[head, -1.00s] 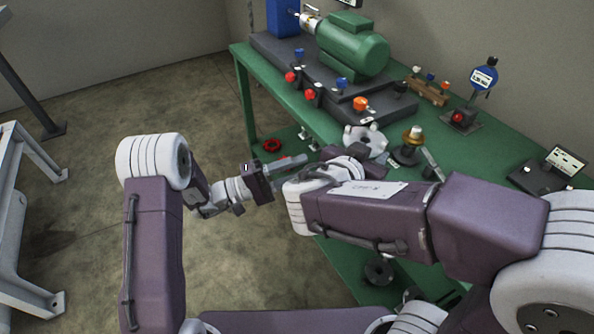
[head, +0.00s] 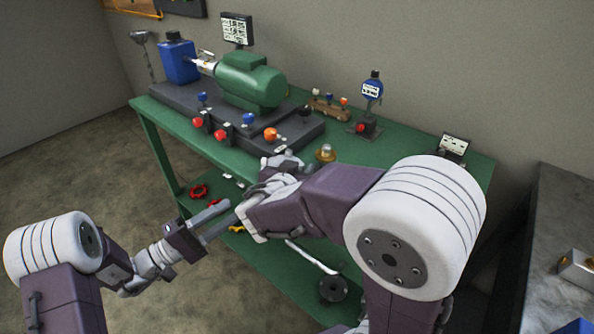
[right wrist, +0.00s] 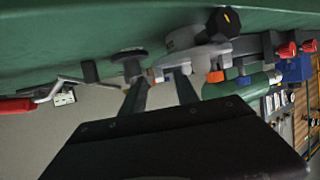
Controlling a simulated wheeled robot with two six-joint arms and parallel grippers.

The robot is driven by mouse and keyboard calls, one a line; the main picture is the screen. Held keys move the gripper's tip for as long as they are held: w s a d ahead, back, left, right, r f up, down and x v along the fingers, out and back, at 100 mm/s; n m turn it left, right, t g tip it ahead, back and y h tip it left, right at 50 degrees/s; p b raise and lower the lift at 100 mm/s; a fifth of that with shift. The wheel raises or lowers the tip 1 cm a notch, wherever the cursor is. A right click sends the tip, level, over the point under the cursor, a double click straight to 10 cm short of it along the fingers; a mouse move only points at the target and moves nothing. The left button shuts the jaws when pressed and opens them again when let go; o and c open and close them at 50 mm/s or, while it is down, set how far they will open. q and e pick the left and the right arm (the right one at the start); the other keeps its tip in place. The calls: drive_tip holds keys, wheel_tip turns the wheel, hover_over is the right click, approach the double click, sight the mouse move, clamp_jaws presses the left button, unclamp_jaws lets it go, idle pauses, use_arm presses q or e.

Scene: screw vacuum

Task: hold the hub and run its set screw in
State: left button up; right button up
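The bench carries a green motor (head: 252,80) and a blue unit (head: 178,60), with a pale shaft section (head: 206,65) between them. I cannot tell for certain which part is the hub, and no set screw can be made out. A pale grey piece with a black knob (right wrist: 190,42) shows just beyond my right fingers in the right wrist view. My right gripper (right wrist: 160,88) has its fingers apart, with no held thing visible between them. In the head view its fingers are hard to see. My left gripper (head: 218,220) is open and empty, off the bench's front edge.
A brass-topped piece (head: 326,153) stands right of my right gripper. Red, blue and orange knobs line the dark motor base (head: 225,118). A blue dial gauge (head: 372,88) stands further right. A red ring (head: 199,191) and a dark disc (head: 333,288) lie on the lower shelf.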

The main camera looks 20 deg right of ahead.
clamp_jaws()
idle(1.3)
